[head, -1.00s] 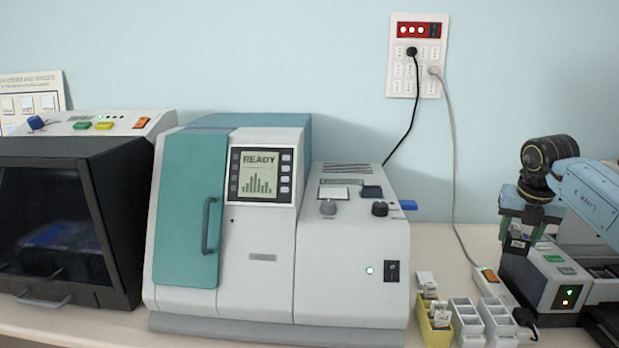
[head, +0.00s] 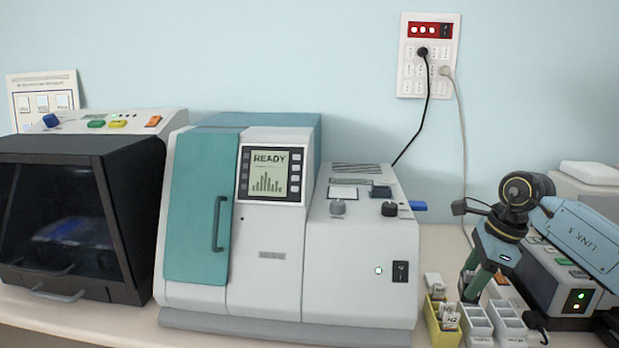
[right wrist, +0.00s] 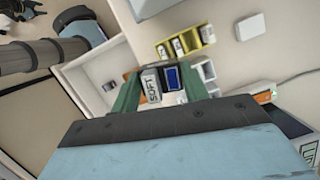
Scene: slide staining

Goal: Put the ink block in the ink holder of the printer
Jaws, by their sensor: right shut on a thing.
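The printer is likely the large white machine (head: 265,285) with a teal door and a READY screen, but I cannot tell for sure. Its top right has knobs and a dark square part (head: 381,191); I cannot tell whether this is the ink holder. My right gripper (head: 474,280) points down over the small holders to the right of this machine. In the right wrist view, its green fingers (right wrist: 160,86) are shut on a small block (right wrist: 150,80) with a pale face reading "SOFT" and a blue patch beside it, probably the ink block. My left gripper is out of view.
A yellow holder (head: 433,325) with small labelled boxes and pale empty-looking holders (head: 509,325) stand close by the gripper. A dark-fronted cabinet (head: 70,215) stands at the left. Cables hang from a wall socket panel (head: 411,75). A grey device (head: 565,290) stands at the right.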

